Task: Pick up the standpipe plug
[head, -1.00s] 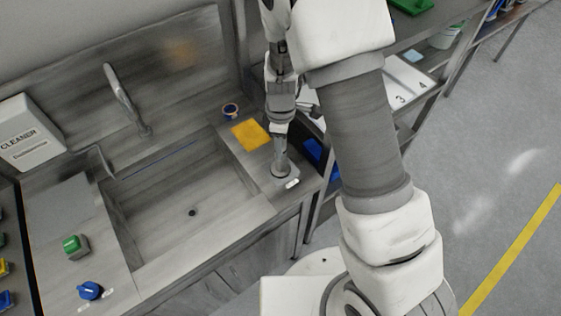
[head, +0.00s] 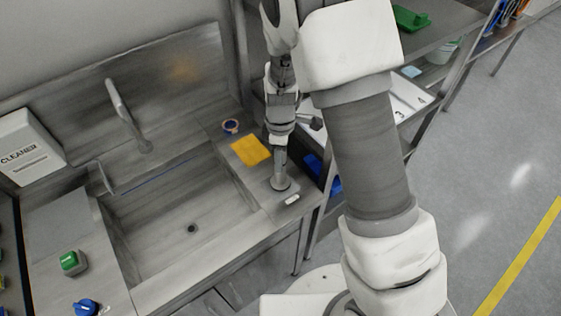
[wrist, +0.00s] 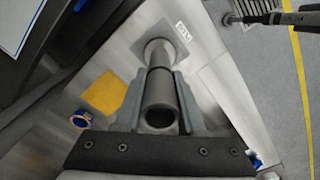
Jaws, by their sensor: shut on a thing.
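The standpipe plug (wrist: 159,95) is a grey tube with a wider round foot, seen in the wrist view between the two fingers. My gripper (wrist: 160,82) is shut on the tube, one finger on each side, and the tube's open end faces the camera. In the head view the plug (head: 280,172) stands upright on the counter right of the sink, with my gripper (head: 279,146) above it around its upper part. Its foot appears at the counter surface; I cannot tell whether it touches.
A yellow cloth (head: 251,150) and a blue-rimmed roll (head: 230,126) lie left of my gripper. The sink basin (head: 185,225) is empty, with a faucet (head: 125,110) behind it. A shelf rack with trays stands to the right. A small white label (head: 292,199) lies near the plug.

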